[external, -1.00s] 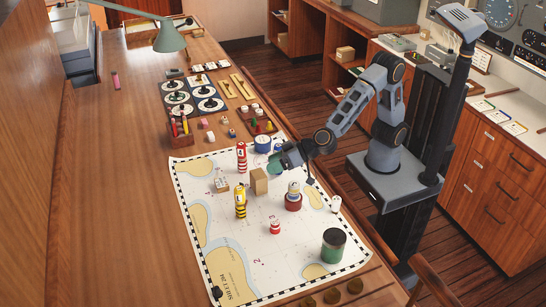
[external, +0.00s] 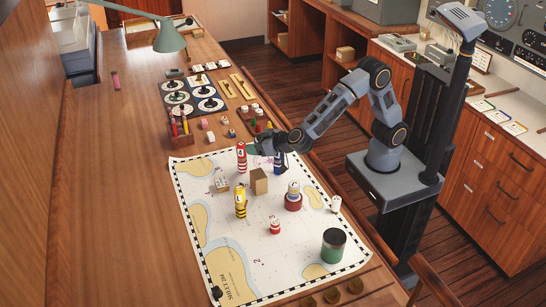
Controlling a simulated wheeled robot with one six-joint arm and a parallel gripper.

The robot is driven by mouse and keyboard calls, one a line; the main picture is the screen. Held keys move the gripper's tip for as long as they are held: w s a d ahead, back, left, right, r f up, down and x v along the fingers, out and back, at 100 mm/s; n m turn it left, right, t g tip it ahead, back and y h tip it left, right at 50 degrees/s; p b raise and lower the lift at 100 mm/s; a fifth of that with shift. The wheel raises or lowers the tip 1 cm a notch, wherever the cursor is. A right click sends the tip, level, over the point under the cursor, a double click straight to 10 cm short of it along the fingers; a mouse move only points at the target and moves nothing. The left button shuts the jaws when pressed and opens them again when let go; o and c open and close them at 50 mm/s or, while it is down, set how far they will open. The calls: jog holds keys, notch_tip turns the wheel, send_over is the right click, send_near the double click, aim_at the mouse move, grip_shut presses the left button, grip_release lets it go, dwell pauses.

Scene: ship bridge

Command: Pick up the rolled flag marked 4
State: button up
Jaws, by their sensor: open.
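A red rolled flag (external: 241,158) with a white band and what looks like a 4 stands upright near the far edge of the chart (external: 215,245). A yellow-and-black striped roll (external: 240,203) stands nearer; its mark is too small to read surely. A blue roll (external: 278,163) stands right of the red one, partly behind my arm. My gripper (external: 256,149) is open and just right of the red roll's top, pointing left. I cannot tell whether they touch or whether the roll is between the fingers.
A wooden block (external: 259,184) stands close in front of the red roll. A red pot (external: 293,203), a small red-and-white piece (external: 274,227), a white piece (external: 336,204) and a dark green jar (external: 333,247) stand on the chart. A pencil holder (external: 181,138) is behind.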

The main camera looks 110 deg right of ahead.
aim_at(244, 144)
jog(key=shift+p+x, duration=0.3)
jog(key=shift+x, duration=2.55)
